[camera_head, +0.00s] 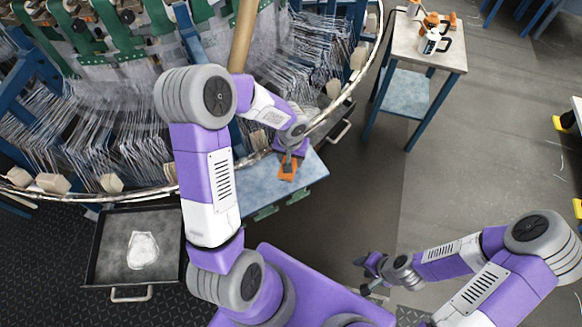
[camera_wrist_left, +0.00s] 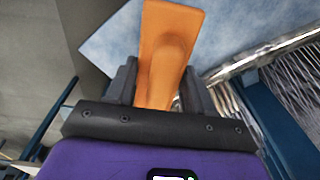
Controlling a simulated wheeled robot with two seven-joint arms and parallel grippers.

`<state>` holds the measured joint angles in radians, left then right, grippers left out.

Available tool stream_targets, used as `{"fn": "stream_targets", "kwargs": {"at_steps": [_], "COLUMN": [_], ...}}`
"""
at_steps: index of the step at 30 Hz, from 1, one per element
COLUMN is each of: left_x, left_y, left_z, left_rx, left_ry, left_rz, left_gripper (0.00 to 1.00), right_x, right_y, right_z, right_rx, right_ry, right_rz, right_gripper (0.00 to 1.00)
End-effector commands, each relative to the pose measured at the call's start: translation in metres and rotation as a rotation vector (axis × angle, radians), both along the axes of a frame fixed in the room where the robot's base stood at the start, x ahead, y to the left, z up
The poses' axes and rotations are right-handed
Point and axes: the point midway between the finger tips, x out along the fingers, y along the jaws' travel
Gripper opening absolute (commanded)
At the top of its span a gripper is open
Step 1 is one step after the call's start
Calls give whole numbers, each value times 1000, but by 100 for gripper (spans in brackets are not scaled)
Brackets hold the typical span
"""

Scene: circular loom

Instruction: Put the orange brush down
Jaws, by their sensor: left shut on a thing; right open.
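The orange brush (camera_head: 287,170) is in my left gripper (camera_head: 289,158), over the blue bench top (camera_head: 307,181) beside the loom. In the left wrist view the brush (camera_wrist_left: 168,45) stands out between the two dark fingers of my left gripper (camera_wrist_left: 158,88), which are shut on it. The blue surface (camera_wrist_left: 110,45) lies behind it there; I cannot tell whether the brush touches it. My right gripper (camera_head: 366,277) is open and empty, low over the floor at the right of my base.
The circular loom (camera_head: 100,140) with its rim and many threads fills the upper left. A black tray (camera_head: 107,266) with a white patch stands at the lower left. A small table (camera_head: 400,47) with a white mug (camera_head: 430,42) and orange items stands at the upper right. Floor between is clear.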

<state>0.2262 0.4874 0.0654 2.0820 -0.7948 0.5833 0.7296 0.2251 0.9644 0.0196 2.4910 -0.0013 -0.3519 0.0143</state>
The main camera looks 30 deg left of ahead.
Motion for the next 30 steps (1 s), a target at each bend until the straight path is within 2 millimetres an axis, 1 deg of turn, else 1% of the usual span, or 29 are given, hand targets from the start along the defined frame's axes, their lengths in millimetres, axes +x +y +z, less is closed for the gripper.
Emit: {"fn": "stream_targets", "kwargs": {"at_steps": [1, 5, 10, 12, 19, 23, 24, 28, 29, 30], "left_x": [0, 0, 0, 0, 1, 1, 0, 0, 0, 0], "left_y": [0, 0, 0, 0, 0, 0, 0, 0, 0, 0], "left_z": [-6, -14, -39, -45, -43, -47, -47, -46, -46, -46], "left_rx": [0, 0, 0, 1, 1, 1, 1, 1, 1, 1], "left_ry": [0, -1, 1, -2, -3, -4, -3, -2, -2, -2], "left_rz": [0, -1, -1, -1, -1, -1, -1, -1, -1, -1], "left_gripper": [4, 4, 4, 4, 4, 4, 56, 76, 78, 78], "right_x": [0, 0, 0, 0, 0, 0, 0, 0, 0, 0], "right_y": [0, 0, 0, 0, 0, 0, 0, 0, 0, 0], "right_z": [-3, -6, -17, -19, -17, -22, -22, -21, -21, -21], "right_rx": [0, 0, 0, 0, 0, 0, 0, 0, 0, 0], "right_ry": [0, 0, -1, -1, -1, -1, -1, 0, -1, -1], "right_rz": [0, 0, 0, 0, 0, 1, 0, 0, 0, 0], "right_gripper": [42, 42, 42, 42, 42, 42, 42, 42, 42, 42]}}
